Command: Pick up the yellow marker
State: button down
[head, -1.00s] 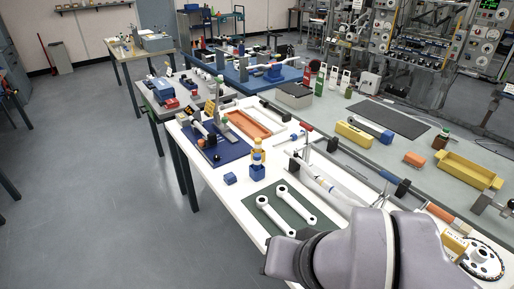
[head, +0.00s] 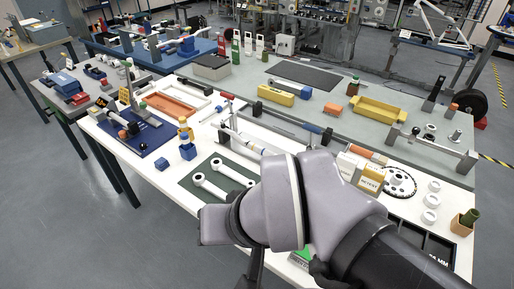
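I cannot make out a yellow marker for certain in the head view. A small upright yellow and blue item (head: 185,130) stands on the white bench behind a blue block (head: 188,151); it is too small to tell what it is. My grey arm covers the front middle of the bench and hides what lies behind and under it. The fingers of my gripper do not show.
White wrenches (head: 209,186) lie on a green mat left of my arm. A yellow block (head: 276,94) and a yellow tray (head: 381,114) are on the grey bench behind. A toothed disc (head: 399,182) and white rings (head: 431,201) are at right. Open floor lies left.

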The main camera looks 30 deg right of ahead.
aim_at(183, 123)
jog(key=i+j+z, duration=1.1)
jog(key=j, duration=0.25)
jog(key=i+j+z, duration=0.15)
jog(key=j+z, duration=0.15)
jog(key=j, duration=0.15)
jog(key=i+j+z, duration=0.1)
jog(key=j+z, duration=0.2)
jog(key=j, duration=0.2)
jog(key=j+z, duration=0.25)
jog(key=j, duration=0.25)
jog(key=j+z, duration=0.3)
jog(key=j, duration=0.25)
jog(key=i, duration=0.05)
